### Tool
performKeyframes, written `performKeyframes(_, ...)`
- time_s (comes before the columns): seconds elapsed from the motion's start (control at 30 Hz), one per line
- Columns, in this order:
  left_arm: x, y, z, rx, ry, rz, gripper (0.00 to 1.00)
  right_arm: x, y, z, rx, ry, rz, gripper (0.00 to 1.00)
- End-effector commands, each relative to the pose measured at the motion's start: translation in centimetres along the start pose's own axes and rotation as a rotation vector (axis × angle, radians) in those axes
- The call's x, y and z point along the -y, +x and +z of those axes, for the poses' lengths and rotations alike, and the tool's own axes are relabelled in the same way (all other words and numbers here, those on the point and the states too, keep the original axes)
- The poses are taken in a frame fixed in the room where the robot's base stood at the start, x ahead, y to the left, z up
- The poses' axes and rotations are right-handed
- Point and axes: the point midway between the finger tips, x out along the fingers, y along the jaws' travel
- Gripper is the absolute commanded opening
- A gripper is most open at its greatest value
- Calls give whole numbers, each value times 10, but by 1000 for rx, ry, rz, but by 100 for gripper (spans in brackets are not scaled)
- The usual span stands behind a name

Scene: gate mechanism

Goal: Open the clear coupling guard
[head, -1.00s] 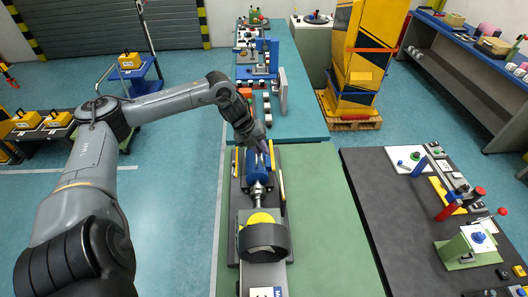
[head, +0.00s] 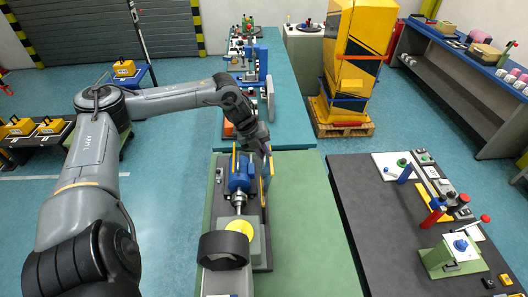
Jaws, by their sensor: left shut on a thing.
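The blue coupling unit (head: 241,174) sits on a dark base on the green bench top, with a metal shaft (head: 239,200) running toward me. The clear guard is hard to make out. A yellow-edged part (head: 270,163), which looks like part of it, stands tilted at the right of the blue unit. My left gripper (head: 265,150) is at the upper end of this part, shut on it, right of and beyond the blue unit. The fingertips are small and partly hidden by the wrist. My right gripper is not in view.
A dark round cover (head: 224,246) and a yellow disc (head: 239,231) are at the near end of the machine. The green bench top (head: 310,230) to the right is clear. A dark table (head: 385,230) with levers stands farther right. A blue-framed fixture (head: 262,62) stands behind.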

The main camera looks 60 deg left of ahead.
Motion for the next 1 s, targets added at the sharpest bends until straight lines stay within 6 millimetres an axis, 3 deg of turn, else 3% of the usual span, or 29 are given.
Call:
performKeyframes(0.53, 1, -1, 1, 3, -1, -2, 0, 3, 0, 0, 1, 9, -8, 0)
performKeyframes(0.57, 1, -1, 1, 3, -1, -2, 20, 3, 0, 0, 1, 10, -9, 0)
performKeyframes(0.63, 1, -1, 1, 3, -1, -2, 30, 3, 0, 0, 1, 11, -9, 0)
performKeyframes(1.0, 0, -3, 1, 4, 2, 1, 30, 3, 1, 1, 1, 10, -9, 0)
